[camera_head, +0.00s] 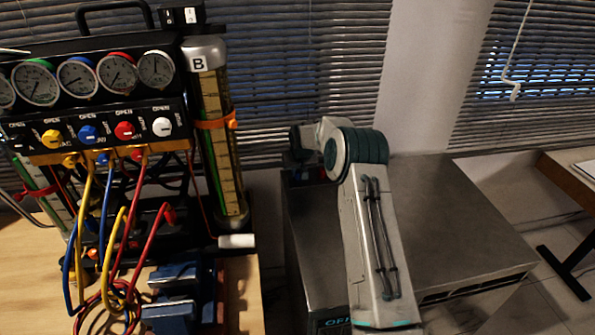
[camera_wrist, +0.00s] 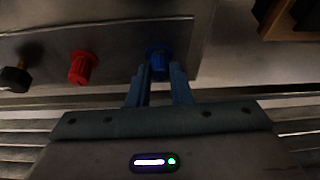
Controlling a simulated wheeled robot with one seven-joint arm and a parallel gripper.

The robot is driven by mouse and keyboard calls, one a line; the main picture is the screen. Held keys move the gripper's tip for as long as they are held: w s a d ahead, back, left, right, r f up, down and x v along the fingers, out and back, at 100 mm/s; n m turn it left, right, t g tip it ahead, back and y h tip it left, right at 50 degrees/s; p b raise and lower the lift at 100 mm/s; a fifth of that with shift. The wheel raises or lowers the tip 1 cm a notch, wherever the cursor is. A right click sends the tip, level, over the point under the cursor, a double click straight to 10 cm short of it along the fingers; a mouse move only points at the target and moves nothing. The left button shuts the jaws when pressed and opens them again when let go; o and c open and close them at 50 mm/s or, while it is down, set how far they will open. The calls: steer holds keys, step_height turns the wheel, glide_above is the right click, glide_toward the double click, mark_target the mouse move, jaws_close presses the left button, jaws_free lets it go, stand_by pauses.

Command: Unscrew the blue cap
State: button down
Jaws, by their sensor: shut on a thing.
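In the wrist view, the blue cap (camera_wrist: 158,58) sits on a grey metal panel, between the two fingers of my gripper (camera_wrist: 159,74). The fingers are closed on the cap from both sides. The cap's lower part is partly hidden by the fingers, and I cannot tell how far it is turned. In the head view, my arm reaches over a grey metal box; the gripper and the blue cap cannot be made out there.
A red cap (camera_wrist: 83,67) and a black knob (camera_wrist: 15,79) stand left of the blue cap. The gauge rig (camera_head: 95,75), with colored knobs and hoses, stands on a wooden table at left. The grey box (camera_head: 450,215) has a bare top right of my arm.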

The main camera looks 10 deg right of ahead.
steer(key=shift+a+n+y, duration=0.15)
steer(key=shift+n+y, duration=0.25)
steer(key=shift+n, duration=0.5)
